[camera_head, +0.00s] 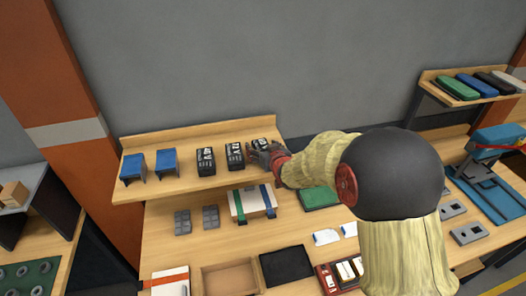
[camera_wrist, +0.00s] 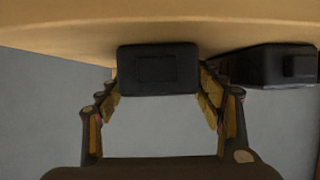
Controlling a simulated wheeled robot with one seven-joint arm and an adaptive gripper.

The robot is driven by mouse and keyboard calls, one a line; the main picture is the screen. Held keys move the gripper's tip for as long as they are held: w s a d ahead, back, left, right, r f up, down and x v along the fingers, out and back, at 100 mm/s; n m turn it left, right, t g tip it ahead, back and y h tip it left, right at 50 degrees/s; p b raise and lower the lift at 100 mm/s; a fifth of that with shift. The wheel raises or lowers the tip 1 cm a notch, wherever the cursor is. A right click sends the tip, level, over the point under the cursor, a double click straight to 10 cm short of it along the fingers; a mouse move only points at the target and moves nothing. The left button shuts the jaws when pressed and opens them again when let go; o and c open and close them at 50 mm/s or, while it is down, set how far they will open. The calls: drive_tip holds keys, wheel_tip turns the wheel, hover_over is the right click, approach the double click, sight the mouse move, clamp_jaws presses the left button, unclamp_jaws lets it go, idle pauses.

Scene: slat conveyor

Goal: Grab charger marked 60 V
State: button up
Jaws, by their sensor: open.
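Three black chargers stand in a row on the wooden shelf in the head view. The left charger (camera_head: 206,161) has white text that looks like 40 V or 48 V. The middle charger (camera_head: 235,156) seems to read 72 V. The right charger (camera_head: 261,143) is partly hidden by my gripper (camera_head: 262,158), and its marking cannot be read. In the wrist view my open gripper (camera_wrist: 160,82) has one finger on each side of a black charger (camera_wrist: 158,70). I cannot tell whether the fingers touch it. A second black charger (camera_wrist: 272,68) is to the right, outside the fingers.
Two blue items (camera_head: 150,164) stand at the left of the wooden shelf (camera_head: 190,186). On the bench below are a white box with coloured bands (camera_head: 251,203), an open wooden tray (camera_head: 231,279) and a black mat (camera_head: 286,265). A grey wall rises behind the shelf.

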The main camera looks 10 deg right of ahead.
drive_tip(key=shift+w+f, duration=0.15)
drive_tip(key=shift+w, duration=0.2)
drive_tip(key=shift+c, duration=0.4)
drive_tip(key=c, duration=1.4)
drive_tip(key=shift+c, duration=0.3)
